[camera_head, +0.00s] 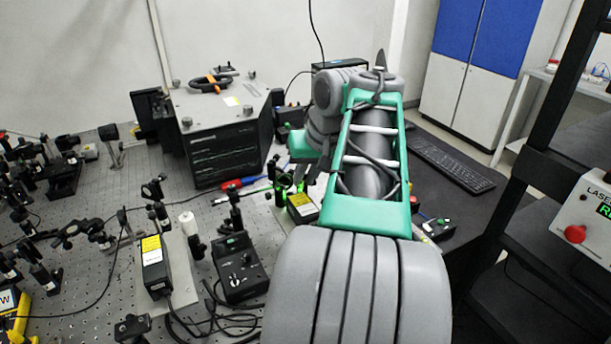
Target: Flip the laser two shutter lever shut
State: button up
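Two black laser boxes with yellow labels show. One laser box (153,268) stands at the front left on a light plate; the other laser box (304,211) is near the middle of the bench, with green light at its far end. I cannot read which is laser two. My gripper (300,181) points down just behind the middle box, by the green-lit part, and is partly hidden by my forearm. Its fingers are too small and covered to tell their opening. The shutter lever cannot be made out, nor whether anything touches it.
A black control box (240,268) with cables stands between the laser boxes. Optics mounts (66,170) crowd the bench's left. A large black-sided instrument (222,140) stands behind. A keyboard (450,162) lies at right, and a laser panel with a red button (575,234) is far right.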

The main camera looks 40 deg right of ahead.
grip_shut()
jog(key=shift+f, duration=0.1)
jog(key=b, duration=0.3)
jog(key=shift+w+a+f+h, duration=0.1)
jog(key=shift+a+f+h, duration=0.05)
jog(key=shift+f+h, duration=0.2)
jog(key=b, duration=0.3)
jog(key=shift+a+f+h+b, duration=0.1)
jog(key=shift+a+h+b, duration=0.1)
jog(key=shift+h+b, duration=0.15)
jog(key=shift+a+r+g+b, duration=0.1)
jog(key=shift+r+g+b, duration=0.2)
jog(key=shift+b, duration=0.5)
jog(key=shift+r, duration=0.25)
